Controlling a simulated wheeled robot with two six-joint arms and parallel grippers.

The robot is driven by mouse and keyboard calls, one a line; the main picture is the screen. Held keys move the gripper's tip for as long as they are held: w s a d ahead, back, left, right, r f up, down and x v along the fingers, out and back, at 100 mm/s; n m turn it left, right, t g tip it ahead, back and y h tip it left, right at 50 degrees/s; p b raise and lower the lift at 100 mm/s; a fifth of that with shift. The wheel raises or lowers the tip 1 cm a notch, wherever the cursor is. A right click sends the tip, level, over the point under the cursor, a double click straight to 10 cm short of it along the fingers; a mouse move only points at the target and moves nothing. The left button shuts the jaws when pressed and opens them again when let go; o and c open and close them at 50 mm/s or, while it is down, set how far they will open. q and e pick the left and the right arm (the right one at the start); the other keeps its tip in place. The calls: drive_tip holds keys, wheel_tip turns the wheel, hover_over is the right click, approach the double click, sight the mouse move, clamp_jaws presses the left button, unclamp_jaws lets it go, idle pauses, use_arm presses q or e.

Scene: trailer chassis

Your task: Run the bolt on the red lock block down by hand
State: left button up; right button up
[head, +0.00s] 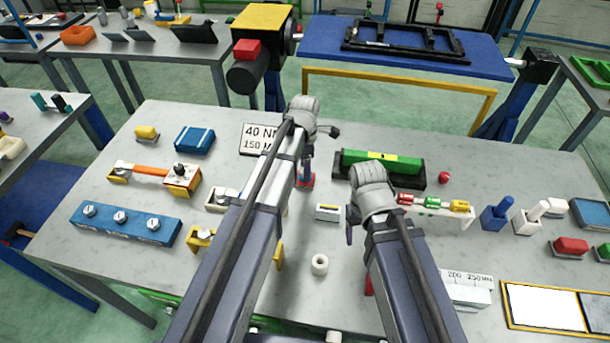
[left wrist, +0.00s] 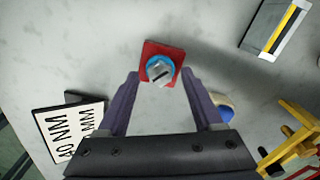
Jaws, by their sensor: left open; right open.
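The red lock block (left wrist: 176,48) lies on the grey table in the left wrist view, with a blue ring (left wrist: 153,62) and a grey bolt head (left wrist: 159,74) with a dark slot on top. In the head view the red block (head: 312,181) is mostly hidden behind my left arm. My left gripper (left wrist: 160,76) is open, pointing down over the block. Its fingertips lie on either side of the bolt; whether they touch it cannot be told. My right gripper (head: 352,222) is open above the table, right of the block, its fingers mostly hidden.
A sign marked 40 NM (head: 258,138) stands behind-left of the block. A green-topped black fixture (head: 410,163) stands to the right. A small white block with a yellow stripe (head: 328,212) and a white ring (head: 319,264) lie nearer. A blue bar with bolts (head: 150,229) lies left.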

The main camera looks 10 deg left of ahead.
use_arm(q)
drive_tip(key=shift+f, duration=0.3)
clamp_jaws()
idle(0.4)
